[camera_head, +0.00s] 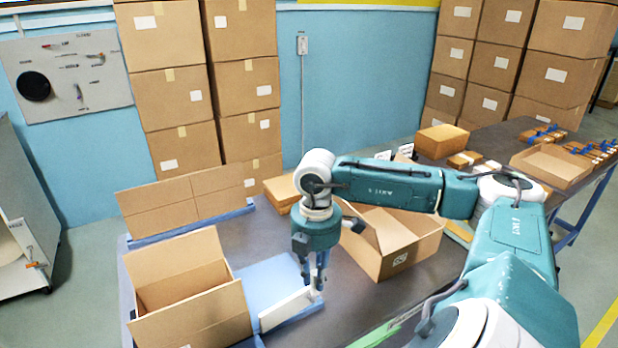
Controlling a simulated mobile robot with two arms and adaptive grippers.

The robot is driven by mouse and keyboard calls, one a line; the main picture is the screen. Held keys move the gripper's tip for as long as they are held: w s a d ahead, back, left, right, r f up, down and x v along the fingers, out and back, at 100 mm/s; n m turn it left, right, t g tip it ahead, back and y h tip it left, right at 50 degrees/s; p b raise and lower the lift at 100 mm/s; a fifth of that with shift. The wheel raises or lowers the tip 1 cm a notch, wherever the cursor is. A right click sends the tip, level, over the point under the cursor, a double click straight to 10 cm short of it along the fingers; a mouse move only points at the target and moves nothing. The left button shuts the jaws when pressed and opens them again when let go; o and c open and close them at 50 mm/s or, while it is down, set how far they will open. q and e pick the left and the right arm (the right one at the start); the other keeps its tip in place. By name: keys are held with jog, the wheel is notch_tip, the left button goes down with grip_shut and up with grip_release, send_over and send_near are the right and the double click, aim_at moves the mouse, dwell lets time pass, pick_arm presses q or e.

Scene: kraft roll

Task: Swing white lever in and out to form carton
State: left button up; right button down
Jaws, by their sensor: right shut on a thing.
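The white lever (287,310) is a pale flat bar at the front edge of a light blue plate (262,278) on the dark table. My right gripper (316,284) points down and is shut on the lever near its right end. An open brown carton (190,318) stands just left of the plate, with its top flaps up and its inside empty as far as I see. A flat carton blank (185,203) stands upright behind it in a blue rail. My left gripper is not in view.
Another open carton (392,258) stands right of my right gripper, partly behind my arm. A shallow tray (552,166) and several small boxes lie on the far right of the table (345,308). Tall carton stacks (165,85) line the back wall.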

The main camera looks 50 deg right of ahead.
jog(key=shift+s+a, duration=0.15)
jog(key=shift+s, duration=0.15)
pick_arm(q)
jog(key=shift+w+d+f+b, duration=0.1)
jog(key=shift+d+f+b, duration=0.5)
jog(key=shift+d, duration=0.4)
pick_arm(e)
jog(key=shift+s+a, duration=0.35)
jog(key=shift+s, duration=0.15)
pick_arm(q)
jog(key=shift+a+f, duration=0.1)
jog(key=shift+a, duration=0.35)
pick_arm(e)
jog(key=c, duration=1.6)
grip_release()
jog(key=shift+s+a, duration=0.1)
jog(key=shift+s, duration=0.05)
jog(key=shift+c, duration=0.2)
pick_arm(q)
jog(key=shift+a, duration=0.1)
